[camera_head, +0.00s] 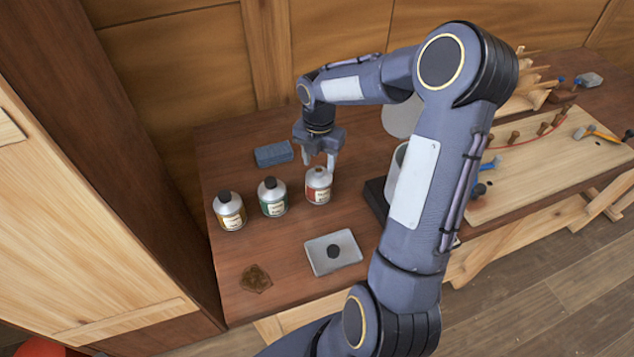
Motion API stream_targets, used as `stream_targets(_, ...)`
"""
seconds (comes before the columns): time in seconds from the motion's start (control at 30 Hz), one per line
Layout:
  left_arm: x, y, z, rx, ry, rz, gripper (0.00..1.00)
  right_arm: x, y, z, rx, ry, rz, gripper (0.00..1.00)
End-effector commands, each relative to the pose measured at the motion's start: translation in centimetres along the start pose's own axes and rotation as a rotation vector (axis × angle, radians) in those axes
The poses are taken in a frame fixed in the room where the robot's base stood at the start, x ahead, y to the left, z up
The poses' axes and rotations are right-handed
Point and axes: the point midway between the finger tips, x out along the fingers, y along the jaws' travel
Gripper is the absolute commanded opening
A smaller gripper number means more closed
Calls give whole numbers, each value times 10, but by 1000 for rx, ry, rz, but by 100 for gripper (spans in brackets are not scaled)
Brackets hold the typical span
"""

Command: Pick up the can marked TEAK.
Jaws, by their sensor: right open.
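Three silver cans stand upright in a row on the wooden bench. One has a yellow-brown label (229,211), one a green label (272,197) and one a red label (319,186). The label words are too small to read, so I cannot tell which is marked TEAK. The yellow and green ones wear black caps; the red one shows no black cap. My right gripper (319,162) is open, pointing down just above and behind the red-labelled can. I cannot tell whether it touches the can. My left gripper is not in view.
A grey tray (319,262) holding a round black piece (333,252) lies in front of the cans. A blue-grey block (273,153) lies behind them, a brown stain-like patch (256,279) front left. My right arm hides part of a pale pot (397,165). A tall cabinet bounds the left.

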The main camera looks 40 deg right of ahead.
Motion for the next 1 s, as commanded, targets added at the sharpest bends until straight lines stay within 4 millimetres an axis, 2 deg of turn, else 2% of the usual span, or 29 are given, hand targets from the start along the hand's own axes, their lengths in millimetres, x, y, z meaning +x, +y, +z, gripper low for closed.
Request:
stream_targets(0.1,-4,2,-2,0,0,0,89,15,0,0,1,1,-1,48)
stream_targets(0.2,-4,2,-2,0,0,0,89,22,1,0,0,1,0,48)
stream_targets(0.43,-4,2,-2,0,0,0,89,24,1,0,1,-1,1,48)
stream_targets(0.8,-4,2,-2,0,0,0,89,23,1,0,1,-1,1,0)
stream_targets(1.0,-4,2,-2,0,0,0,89,23,1,0,1,-1,1,0)
